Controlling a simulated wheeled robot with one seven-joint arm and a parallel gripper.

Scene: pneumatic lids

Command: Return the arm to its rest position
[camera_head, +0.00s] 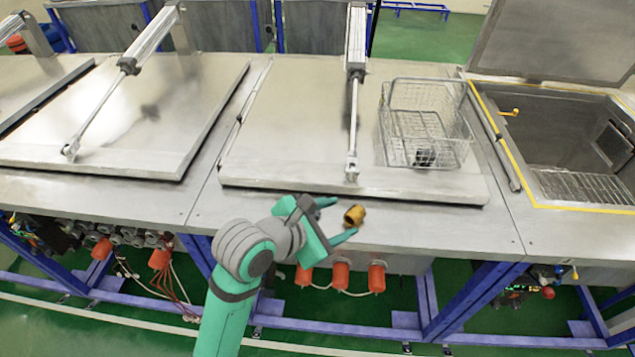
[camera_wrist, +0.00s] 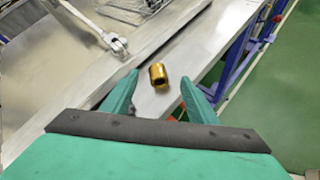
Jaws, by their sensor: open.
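My gripper (camera_head: 340,219) is green with two fingers and reaches up to the front edge of the metal bench. Its fingers are apart. A small brass-coloured cylinder (camera_head: 355,215) shows near the fingertips in the head view. In the wrist view, the brass-coloured cylinder (camera_wrist: 158,76) lies on the bench's front ledge, ahead of and between the open fingertips (camera_wrist: 160,82). A gap shows between it and each finger there, and nothing is held. My green arm comes up from the bottom of the head view.
A closed metal lid (camera_head: 290,130) with a pneumatic rod (camera_head: 353,130) carries a wire basket (camera_head: 465,150). An open tank (camera_head: 570,140) stands at right. Another closed lid (camera_head: 130,110) is at left. Orange-red parts (camera_head: 341,275) hang below the front edge.

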